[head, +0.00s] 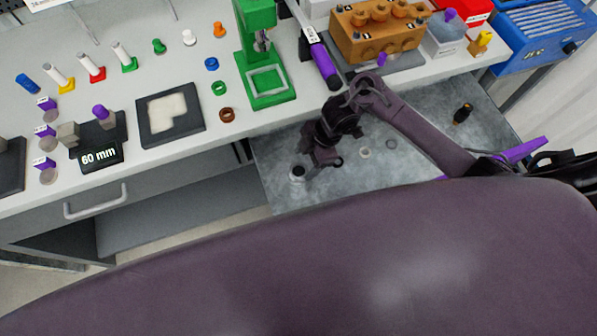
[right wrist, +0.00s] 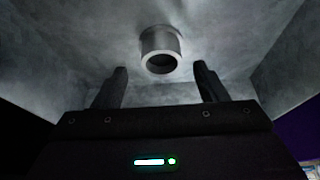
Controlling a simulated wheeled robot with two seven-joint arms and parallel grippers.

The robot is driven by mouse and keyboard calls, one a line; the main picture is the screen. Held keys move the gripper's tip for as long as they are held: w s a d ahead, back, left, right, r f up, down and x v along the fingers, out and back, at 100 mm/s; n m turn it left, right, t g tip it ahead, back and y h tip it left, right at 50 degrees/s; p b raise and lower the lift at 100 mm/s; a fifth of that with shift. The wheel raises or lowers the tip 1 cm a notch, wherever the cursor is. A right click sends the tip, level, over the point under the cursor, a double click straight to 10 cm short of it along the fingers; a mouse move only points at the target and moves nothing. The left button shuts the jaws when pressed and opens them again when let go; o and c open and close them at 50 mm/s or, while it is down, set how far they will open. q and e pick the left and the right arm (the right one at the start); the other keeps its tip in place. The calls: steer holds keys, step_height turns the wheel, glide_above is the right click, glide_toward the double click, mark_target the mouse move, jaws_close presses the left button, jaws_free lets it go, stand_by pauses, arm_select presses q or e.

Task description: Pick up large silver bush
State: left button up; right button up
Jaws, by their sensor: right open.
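A large silver bush (right wrist: 160,42), a short hollow cylinder with a flange, is in the right wrist view. It lies ahead of the two fingers of my right gripper (right wrist: 159,72), centred between them, with its open end facing the camera. I cannot tell from this view whether the fingertips reach alongside it. The fingers are apart with nothing gripped. In the head view, my right gripper (head: 318,158) is low over the grey tray, close to a silver bush (head: 297,173) near its left front part. My left gripper is not in view.
The grey metal tray (head: 285,195) also holds a small silver ring (head: 365,153), a darker ring (head: 390,143) and a black-orange part (head: 463,114). The white workbench (head: 190,150) behind carries a green press (head: 262,70), an orange pump block (head: 378,40) and several coloured parts.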

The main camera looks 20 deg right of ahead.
mark_target(299, 171)
steer(key=x, duration=0.4)
steer(key=shift+f, duration=0.4)
steer(key=shift+s, duration=0.1)
steer(key=c, duration=1.2)
steer(key=shift+o, duration=0.2)
steer(key=shift+r, duration=0.1)
